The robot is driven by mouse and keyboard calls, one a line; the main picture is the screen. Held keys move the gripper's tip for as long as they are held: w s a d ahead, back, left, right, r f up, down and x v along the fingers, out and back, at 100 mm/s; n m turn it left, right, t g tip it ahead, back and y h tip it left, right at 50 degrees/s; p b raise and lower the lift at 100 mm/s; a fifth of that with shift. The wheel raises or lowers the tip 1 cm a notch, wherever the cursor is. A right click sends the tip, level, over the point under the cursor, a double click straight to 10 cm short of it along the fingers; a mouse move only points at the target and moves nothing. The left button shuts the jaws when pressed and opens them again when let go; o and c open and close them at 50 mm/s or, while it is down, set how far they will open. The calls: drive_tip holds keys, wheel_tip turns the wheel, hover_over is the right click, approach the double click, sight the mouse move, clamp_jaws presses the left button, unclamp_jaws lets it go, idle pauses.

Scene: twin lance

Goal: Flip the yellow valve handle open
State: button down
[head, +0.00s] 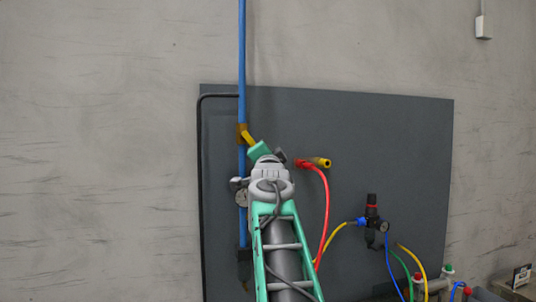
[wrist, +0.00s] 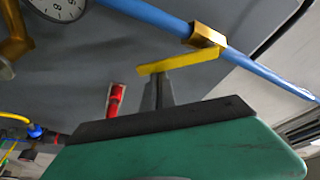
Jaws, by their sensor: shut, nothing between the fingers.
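The yellow valve handle (head: 249,138) slants down and to the right from a brass valve body (head: 241,132) on a vertical blue pipe. My gripper (head: 259,150) is at the handle's lower right end and hides part of it. In the wrist view the handle (wrist: 181,63) runs at an angle to the blue pipe (wrist: 145,12), beside the brass body (wrist: 206,35). There my gripper's fingers (wrist: 157,82) are shut, with nothing between them. Their tips are right at the handle's free end; I cannot tell whether they touch it.
A dark panel (head: 400,130) stands behind the pipe against a grey wall. A round gauge (head: 242,198) is lower on the pipe, partly behind my arm. A red hose (head: 325,205) and a black regulator (head: 372,215) with coloured hoses are to the right. The left wall is clear.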

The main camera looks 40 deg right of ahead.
drive_tip(key=a+f+m, duration=0.1)
drive_tip(key=m, duration=0.1)
drive_tip(key=w+a+m+g+b, duration=0.1)
drive_tip(key=m, duration=0.1)
drive_tip(key=w+a+f+m+g, duration=0.1)
drive_tip(key=a+m, duration=0.1)
drive_tip(key=shift+a+f+m+b, duration=0.1)
drive_tip(key=shift+f+m+b, duration=0.2)
drive_tip(key=shift+m+b, duration=0.1)
idle(0.5)
drive_tip(key=s+a+b, duration=0.3)
drive_tip(key=s, duration=0.6)
drive_tip(key=shift+b, duration=0.4)
